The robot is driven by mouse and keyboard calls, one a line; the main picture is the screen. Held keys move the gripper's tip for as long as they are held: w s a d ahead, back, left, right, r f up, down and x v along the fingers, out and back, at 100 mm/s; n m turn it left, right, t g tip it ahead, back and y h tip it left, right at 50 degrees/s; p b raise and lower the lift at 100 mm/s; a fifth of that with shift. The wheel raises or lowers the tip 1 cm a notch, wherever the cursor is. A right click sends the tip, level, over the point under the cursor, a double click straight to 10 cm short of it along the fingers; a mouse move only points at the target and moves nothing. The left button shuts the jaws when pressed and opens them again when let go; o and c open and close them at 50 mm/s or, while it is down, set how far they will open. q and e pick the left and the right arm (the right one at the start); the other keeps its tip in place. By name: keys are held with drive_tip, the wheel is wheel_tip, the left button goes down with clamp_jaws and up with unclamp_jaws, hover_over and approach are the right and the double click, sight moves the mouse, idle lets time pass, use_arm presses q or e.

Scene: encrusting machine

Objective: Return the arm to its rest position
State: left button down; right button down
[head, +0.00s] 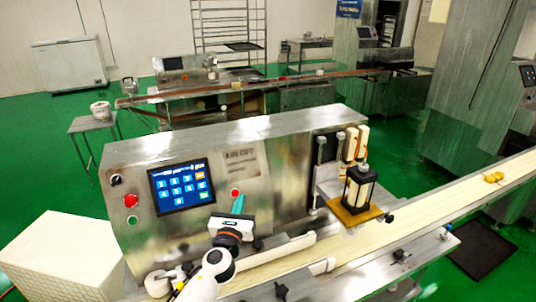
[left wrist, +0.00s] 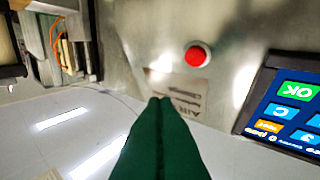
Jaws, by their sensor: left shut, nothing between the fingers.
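My left arm comes in at the bottom of the head view, and its shut, empty left gripper (head: 238,204) is in front of the machine's steel front panel (head: 276,178). In the left wrist view the green fingers (left wrist: 161,125) are closed together, pointing at the panel with nothing between them. A red button (head: 235,192) is close to the fingertips in the head view. In the left wrist view the red button (left wrist: 197,54) is above and right of the tips, apart from them. The touchscreen (head: 182,188) is left of the gripper in the head view. My right gripper is not in view.
A conveyor belt (head: 440,204) runs from below the gripper to the right. A black-framed unit on an orange plate (head: 354,213) stands over it. A white crate stack (head: 62,262) is at lower left. Green floor (head: 55,150) is open behind.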

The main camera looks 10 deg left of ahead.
use_arm(q)
drive_tip(key=s+a+f+n+g+y, duration=0.1)
drive_tip(key=s+a+f+n+g, duration=0.2)
drive_tip(key=s+n, duration=0.35)
drive_tip(key=s+a+f+n+g+y, duration=0.1)
drive_tip(key=s+f+n+g+y, duration=0.1)
drive_tip(key=s+f+n, duration=0.35)
drive_tip(key=s+a+f+n+g+y, duration=0.1)
drive_tip(key=s+a+f+n+g, duration=0.15)
drive_tip(key=s+n, duration=0.5)
drive_tip(key=s+d+f+n+g+h, duration=0.1)
drive_tip(key=s+d+n+g+h, duration=0.2)
drive_tip(key=s+n, duration=0.6)
drive_tip(key=s+d+f+n+g+h, duration=0.1)
drive_tip(key=s+d+n+g+h, duration=0.3)
drive_tip(key=s, duration=0.8)
wheel_tip(320, 180, down, 31)
drive_tip(key=s+a+g+y+b, duration=0.1)
drive_tip(key=s+g+y+b, duration=0.1)
drive_tip(key=g+b, duration=0.15)
drive_tip(key=s+a+f+b, duration=0.3)
drive_tip(key=s+f+b, duration=0.1)
drive_tip(key=s+f, duration=1.1)
wheel_tip(320, 180, down, 4)
drive_tip(key=shift+s+a+f, duration=0.1)
drive_tip(key=shift+s+a, duration=0.05)
drive_tip(key=shift+s, duration=0.25)
